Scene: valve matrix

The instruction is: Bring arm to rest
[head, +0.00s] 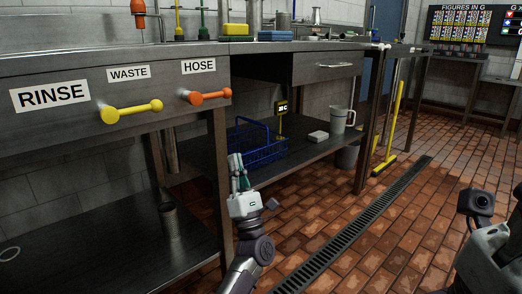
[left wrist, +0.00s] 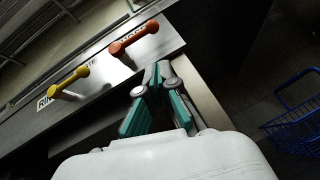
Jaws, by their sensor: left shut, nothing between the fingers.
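My left gripper (head: 237,162) is shut and empty, with teal fingers pointing up, in front of the lower shelf and right of the sink unit's front leg. In the left wrist view its closed fingers (left wrist: 158,72) stand below the lever handles, apart from them. The yellow lever handle (head: 131,111) is by the WASTE label, and it also shows in the left wrist view (left wrist: 70,82). The orange lever handle (head: 210,96) is by the HOSE label and also shows in the left wrist view (left wrist: 134,38). Part of my right arm shows at the right edge; its fingers are out of view.
A yellow squeegee (head: 391,125) leans farther right. The tiled floor (head: 370,225) with a long drain grate is clear.

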